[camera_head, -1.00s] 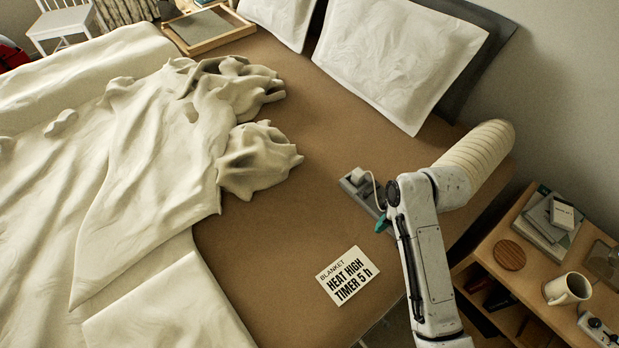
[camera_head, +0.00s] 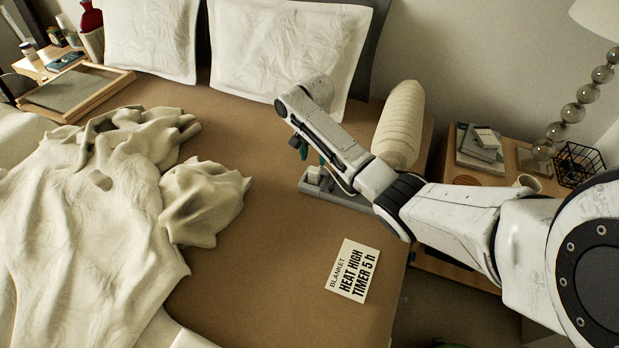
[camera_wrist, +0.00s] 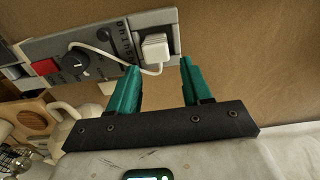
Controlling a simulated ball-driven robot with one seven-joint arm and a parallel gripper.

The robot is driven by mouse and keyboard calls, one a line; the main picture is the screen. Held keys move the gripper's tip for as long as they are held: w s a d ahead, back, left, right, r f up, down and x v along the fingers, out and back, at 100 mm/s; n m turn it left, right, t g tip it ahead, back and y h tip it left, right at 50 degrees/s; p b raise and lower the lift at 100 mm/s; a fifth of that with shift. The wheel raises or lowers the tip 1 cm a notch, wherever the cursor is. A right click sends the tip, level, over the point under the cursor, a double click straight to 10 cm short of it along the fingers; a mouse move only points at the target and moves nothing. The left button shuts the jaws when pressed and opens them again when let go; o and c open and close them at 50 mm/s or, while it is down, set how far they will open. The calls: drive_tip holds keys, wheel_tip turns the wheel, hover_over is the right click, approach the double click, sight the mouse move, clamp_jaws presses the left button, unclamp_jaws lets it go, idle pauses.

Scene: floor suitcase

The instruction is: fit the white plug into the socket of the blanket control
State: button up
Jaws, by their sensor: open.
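The blanket control is a long grey panel (camera_wrist: 105,32) lying on the brown mattress, with a black knob and a red button. It also shows in the head view (camera_head: 345,200). The white plug (camera_wrist: 154,47) sits at the panel's right end in the wrist view, with its white cord looping left over the panel. I cannot tell whether it is seated in the socket. The plug also shows in the head view (camera_head: 314,174). My gripper (camera_wrist: 158,63) has two teal fingers, open and empty. In the wrist view, their tips lie just below and either side of the plug, apart from it.
A card (camera_head: 352,270) reading "HEAT HIGH TIMER 5 h" lies on the bed. A rumpled cream blanket (camera_head: 110,220) covers the left. Pillows (camera_head: 290,50) stand behind. A bedside table (camera_head: 465,180) with books and a mug is at right. The mattress around the control is mostly clear.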

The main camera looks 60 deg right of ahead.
sight(315, 168)
drive_tip(key=shift+s+f+b, duration=0.2)
drive_tip(key=shift+f+b, duration=0.3)
drive_tip(key=shift+f, duration=2.65)
drive_tip(key=c, duration=0.7)
